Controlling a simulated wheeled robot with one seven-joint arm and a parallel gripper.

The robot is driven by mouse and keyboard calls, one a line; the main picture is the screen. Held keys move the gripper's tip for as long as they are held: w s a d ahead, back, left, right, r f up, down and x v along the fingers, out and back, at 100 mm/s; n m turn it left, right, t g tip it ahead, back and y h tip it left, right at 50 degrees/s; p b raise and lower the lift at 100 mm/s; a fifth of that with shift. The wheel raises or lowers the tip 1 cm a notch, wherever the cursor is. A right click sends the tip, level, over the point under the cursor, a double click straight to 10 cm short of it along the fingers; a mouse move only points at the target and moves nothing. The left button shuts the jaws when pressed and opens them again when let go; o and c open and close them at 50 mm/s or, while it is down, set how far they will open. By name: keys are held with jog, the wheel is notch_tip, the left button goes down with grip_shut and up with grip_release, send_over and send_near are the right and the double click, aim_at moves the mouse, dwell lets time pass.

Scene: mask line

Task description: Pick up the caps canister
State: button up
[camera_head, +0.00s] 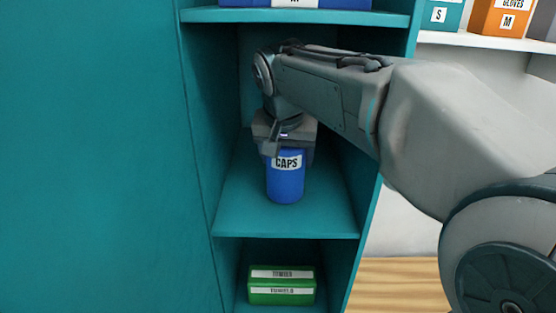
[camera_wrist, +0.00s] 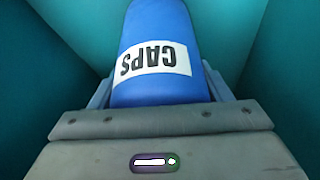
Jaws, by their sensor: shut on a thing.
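The caps canister (camera_head: 285,184) is a blue cylinder with a white label reading CAPS. It is upright in the middle compartment of a teal shelf unit, at or just above the shelf board; I cannot tell if its base touches. My gripper (camera_head: 284,150) comes down from above and is shut on the upper part of the canister. In the wrist view the canister (camera_wrist: 160,90) fills the space between the fingers, its label upside down. The canister's top is hidden by my gripper.
The teal shelf board (camera_head: 240,215) is otherwise clear, with side walls close on both sides. A blue box (camera_head: 330,3) is on the shelf above. An orange gloves box (camera_head: 502,17) stands on a white shelf at right.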

jog(key=shift+r, duration=0.3)
jog(key=s+a+b, duration=0.1)
jog(key=s, duration=0.8)
jog(key=s+a, duration=0.2)
jog(key=s, duration=0.6)
jog(key=shift+s+a+r+b, duration=0.3)
jog(key=shift+s+r+b, duration=0.05)
jog(key=shift+r, duration=0.05)
